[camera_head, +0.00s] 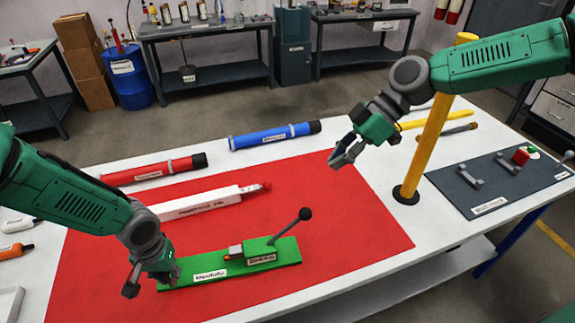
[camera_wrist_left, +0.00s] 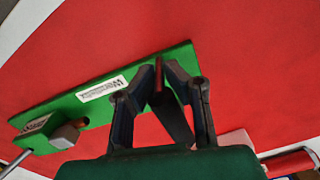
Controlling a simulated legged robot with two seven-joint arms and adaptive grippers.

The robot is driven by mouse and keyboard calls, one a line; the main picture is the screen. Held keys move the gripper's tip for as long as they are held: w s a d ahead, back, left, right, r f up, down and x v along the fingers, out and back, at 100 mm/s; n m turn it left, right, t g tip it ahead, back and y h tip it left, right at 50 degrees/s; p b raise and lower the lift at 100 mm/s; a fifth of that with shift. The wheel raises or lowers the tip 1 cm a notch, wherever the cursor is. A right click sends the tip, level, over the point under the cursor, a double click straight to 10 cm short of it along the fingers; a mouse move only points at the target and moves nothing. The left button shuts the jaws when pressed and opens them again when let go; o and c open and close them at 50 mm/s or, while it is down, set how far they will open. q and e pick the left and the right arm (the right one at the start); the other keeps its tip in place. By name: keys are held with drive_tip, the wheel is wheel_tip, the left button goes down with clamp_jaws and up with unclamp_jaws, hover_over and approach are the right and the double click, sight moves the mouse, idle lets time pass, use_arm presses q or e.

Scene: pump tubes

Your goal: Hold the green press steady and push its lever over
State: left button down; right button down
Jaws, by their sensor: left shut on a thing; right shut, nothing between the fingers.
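The green press (camera_head: 230,264) lies flat on the red mat (camera_head: 340,240), with a small grey block and a lever (camera_head: 292,227) that ends in a dark ball. The lever leans up to the right. My left gripper (camera_head: 148,284) is at the press's left end; in the left wrist view the gripper (camera_wrist_left: 158,88) has its fingers at the edge of the green base (camera_wrist_left: 60,108), shut on it. My right gripper (camera_head: 342,158) is shut and empty, above the mat's back right part, up and right of the lever ball and apart from it.
A white box-like bar (camera_head: 200,205) lies behind the press. Red (camera_head: 150,172) and blue (camera_head: 275,136) tubes lie at the back of the white table. A yellow post (camera_head: 432,130) stands right of the mat, beside a dark plate (camera_head: 480,190). The mat right of the press is clear.

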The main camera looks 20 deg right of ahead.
idle(0.3)
use_arm(q)
drive_tip(key=c, duration=1.6)
unclamp_jaws()
drive_tip(key=shift+o, duration=0.2)
drive_tip(key=shift+r, duration=0.1)
